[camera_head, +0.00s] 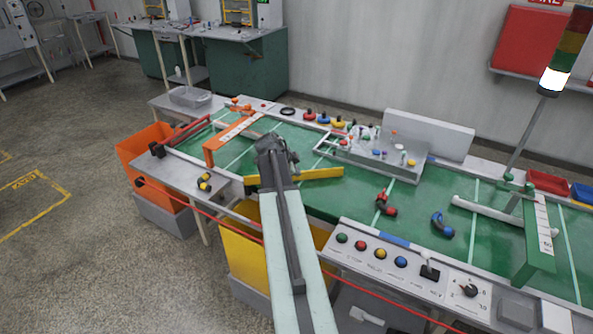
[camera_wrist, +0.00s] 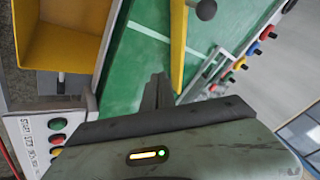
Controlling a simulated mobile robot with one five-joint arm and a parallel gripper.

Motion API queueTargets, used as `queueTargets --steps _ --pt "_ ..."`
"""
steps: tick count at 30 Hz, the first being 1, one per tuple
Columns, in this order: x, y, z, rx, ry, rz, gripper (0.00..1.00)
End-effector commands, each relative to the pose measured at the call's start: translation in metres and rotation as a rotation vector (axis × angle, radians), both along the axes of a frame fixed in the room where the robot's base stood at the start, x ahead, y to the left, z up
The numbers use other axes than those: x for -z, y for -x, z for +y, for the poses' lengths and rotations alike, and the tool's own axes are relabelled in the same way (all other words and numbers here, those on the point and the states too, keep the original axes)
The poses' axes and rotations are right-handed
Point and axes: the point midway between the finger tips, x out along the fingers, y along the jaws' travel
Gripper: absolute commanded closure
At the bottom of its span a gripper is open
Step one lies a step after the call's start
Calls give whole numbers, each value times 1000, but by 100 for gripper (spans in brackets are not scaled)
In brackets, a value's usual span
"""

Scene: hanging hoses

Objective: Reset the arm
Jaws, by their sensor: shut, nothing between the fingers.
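My arm (camera_head: 285,235) reaches from the bottom of the head view out over the green conveyor table. My gripper (camera_head: 268,143) is at its far end, above the left part of the table. In the wrist view my gripper (camera_wrist: 158,82) shows as two dark fingers pressed together, with nothing between them. They point over the green surface (camera_wrist: 135,65), beside a yellow bar (camera_wrist: 178,45). That yellow bar (camera_head: 315,174) also shows in the head view, to the right of my arm. How high the gripper is above the surface I cannot tell.
A red piece (camera_head: 386,207) and a blue piece (camera_head: 443,226) lie on the green surface to the right. A raised grey fixture (camera_head: 375,150) stands at the back. A button panel (camera_head: 400,262) lines the front edge. An orange bin (camera_head: 150,165) and a yellow bin (camera_head: 240,250) stand below.

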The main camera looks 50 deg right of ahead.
Motion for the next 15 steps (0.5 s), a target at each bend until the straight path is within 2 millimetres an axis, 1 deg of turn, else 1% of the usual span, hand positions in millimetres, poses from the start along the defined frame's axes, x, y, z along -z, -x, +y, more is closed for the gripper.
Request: queueTargets --steps 7,8,9,11,14,15 --pt "0 -1 0 -1 0 1 100" --pt "0 -3 3 -6 0 1 100" --pt "0 -10 8 -17 0 0 100" --pt "-1 -29 26 -52 0 1 100" --pt "-3 -78 80 -150 0 0 100" --pt "-4 -98 109 -197 -4 -2 100"
